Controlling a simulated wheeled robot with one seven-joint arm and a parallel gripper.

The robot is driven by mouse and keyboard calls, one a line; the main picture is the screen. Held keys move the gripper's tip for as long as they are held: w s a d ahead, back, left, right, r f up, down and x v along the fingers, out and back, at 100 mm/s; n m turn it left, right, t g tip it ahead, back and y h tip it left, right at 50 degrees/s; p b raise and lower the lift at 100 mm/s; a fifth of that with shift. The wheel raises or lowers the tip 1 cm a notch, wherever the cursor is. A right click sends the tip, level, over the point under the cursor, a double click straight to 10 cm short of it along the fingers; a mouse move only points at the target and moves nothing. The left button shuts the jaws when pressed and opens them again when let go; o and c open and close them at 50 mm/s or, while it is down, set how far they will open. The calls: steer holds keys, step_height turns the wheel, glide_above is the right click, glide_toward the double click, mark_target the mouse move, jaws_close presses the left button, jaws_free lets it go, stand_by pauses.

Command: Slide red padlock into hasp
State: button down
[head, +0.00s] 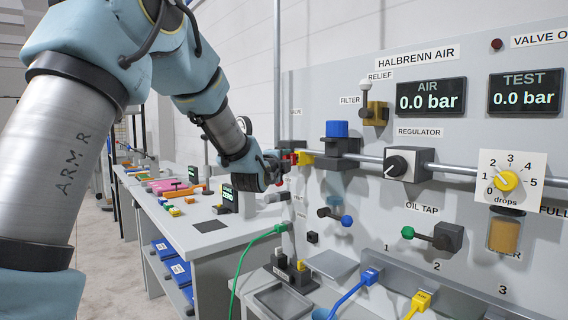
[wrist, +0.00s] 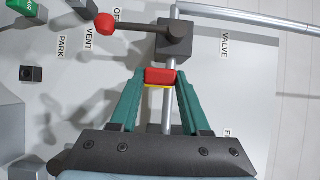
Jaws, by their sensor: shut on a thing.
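The red padlock (wrist: 160,76) sits between my gripper's fingertips in the wrist view, with a thin yellow edge below it. My gripper (wrist: 160,82) is shut on it, one green finger on each side. In the head view my gripper (head: 283,166) is at the left end of the panel, near a red piece and a yellow piece (head: 305,158) on the pipe line. A dark valve block (wrist: 174,38) with a red-ball lever (wrist: 105,22) lies just beyond the padlock. I cannot make out the hasp or whether the padlock touches it.
A grey pipe (head: 368,158) runs along the panel past a blue-capped filter (head: 337,130) and the regulator (head: 408,165). The oil tap (head: 448,237) sticks out lower down. A bench (head: 205,238) with small coloured parts stands left. A green hose (head: 243,258) hangs below.

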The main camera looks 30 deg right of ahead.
steer(key=shift+d, duration=0.25)
steer(key=shift+d, duration=0.1)
steer(key=shift+c, duration=1.5)
jaws_free()
steer(key=b+v, duration=0.4)
steer(key=v, duration=0.6)
steer(key=shift+s+a, duration=0.2)
steer(key=shift+a, duration=0.1)
